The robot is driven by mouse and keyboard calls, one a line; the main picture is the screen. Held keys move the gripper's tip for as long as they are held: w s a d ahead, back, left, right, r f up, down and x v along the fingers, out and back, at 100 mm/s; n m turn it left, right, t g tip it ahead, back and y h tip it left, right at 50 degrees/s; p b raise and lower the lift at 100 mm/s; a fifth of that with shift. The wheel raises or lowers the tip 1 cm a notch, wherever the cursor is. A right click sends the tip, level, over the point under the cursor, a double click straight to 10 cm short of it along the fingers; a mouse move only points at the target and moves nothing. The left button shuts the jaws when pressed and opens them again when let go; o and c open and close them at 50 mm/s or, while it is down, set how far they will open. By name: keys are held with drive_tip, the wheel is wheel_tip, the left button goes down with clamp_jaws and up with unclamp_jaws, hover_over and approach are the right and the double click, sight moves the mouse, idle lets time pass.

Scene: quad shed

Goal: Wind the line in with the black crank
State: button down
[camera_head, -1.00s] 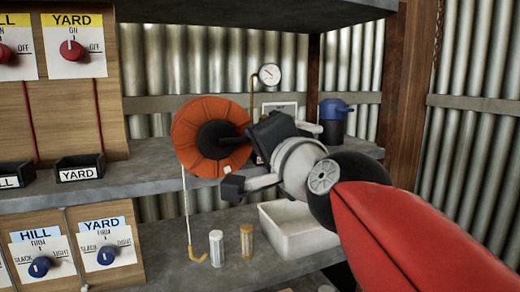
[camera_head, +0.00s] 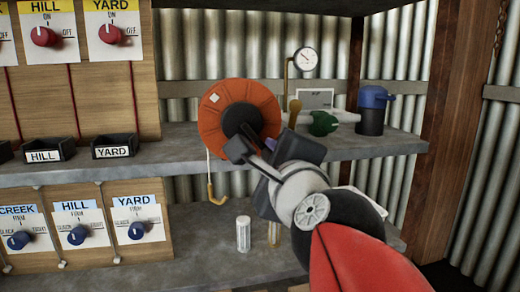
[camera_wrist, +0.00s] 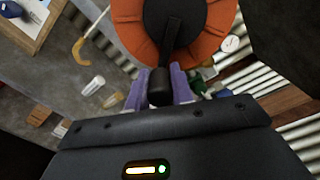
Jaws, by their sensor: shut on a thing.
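The orange reel (camera_head: 240,113) stands upright above the upper shelf, with a white square mark near its upper left rim. The black crank (camera_wrist: 173,35) runs from the dark hub; its knob (camera_wrist: 159,88) sits between the purple fingers of my gripper (camera_wrist: 160,76). My gripper is shut on that knob, in front of the reel. In the head view the gripper body and wrist hide much of the crank. A pale line (camera_head: 208,163) hangs from the reel's left side to a yellow hook (camera_head: 215,195), just below the upper shelf's front edge.
A gauge (camera_head: 306,59), a green object (camera_head: 323,123) and a blue-topped container (camera_head: 371,108) are right of the reel. A white-capped jar (camera_head: 243,233) stands on the lower shelf. Labelled dial panels (camera_head: 75,222) and small trays (camera_head: 115,146) are at left.

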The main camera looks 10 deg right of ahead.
drive_tip(key=shift+a+f+m, duration=0.3)
drive_tip(key=shift+a+m, duration=0.05)
drive_tip(key=shift+m, duration=0.35)
drive_tip(key=c, duration=1.2)
unclamp_jaws()
drive_tip(key=s+p, duration=0.1)
drive_tip(key=s, duration=0.6)
drive_tip(key=shift+s+p, duration=0.4)
